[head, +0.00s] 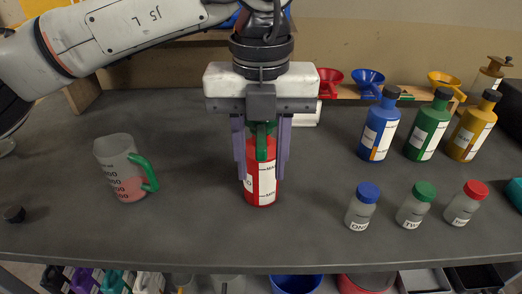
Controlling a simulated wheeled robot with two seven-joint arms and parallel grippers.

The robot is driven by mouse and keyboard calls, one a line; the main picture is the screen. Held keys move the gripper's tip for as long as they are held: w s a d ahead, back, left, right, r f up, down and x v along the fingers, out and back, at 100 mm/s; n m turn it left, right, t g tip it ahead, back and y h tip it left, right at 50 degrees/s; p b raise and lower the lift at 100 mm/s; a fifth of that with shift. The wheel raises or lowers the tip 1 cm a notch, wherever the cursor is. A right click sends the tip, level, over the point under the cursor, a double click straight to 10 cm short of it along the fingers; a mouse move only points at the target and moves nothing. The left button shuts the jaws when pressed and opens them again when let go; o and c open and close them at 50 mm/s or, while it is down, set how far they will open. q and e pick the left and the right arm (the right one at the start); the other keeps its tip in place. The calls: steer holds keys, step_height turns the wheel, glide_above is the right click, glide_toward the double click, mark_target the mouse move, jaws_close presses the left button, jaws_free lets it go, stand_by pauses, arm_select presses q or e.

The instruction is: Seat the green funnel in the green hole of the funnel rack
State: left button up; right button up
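My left gripper (261,178) points straight down over the red bottle (261,186), with its purple fingers on either side of the bottle's upper part. The green funnel (262,128) is between the fingers, at the top of the red bottle and partly hidden by the gripper body. I cannot tell whether the fingers touch the funnel or the bottle. The funnel rack (348,90) stands at the back right of the table. A green ring, the green hole (407,95), shows in it with no funnel. My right gripper is not in view.
Red (329,78), blue (368,79) and yellow (443,82) funnels sit in the rack. Blue, green and yellow bottles (428,130) stand before it, with small capped jars (414,208) nearer. A measuring jug (122,170) with a green handle stands left. The table between jug and red bottle is clear.

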mark_target(261, 139)
arm_select(q)
jaws_close()
steer(key=shift+r+p, duration=0.5)
steer(key=shift+r, duration=0.4)
steer(key=shift+r+p, duration=1.35)
steer(key=shift+r, duration=0.8)
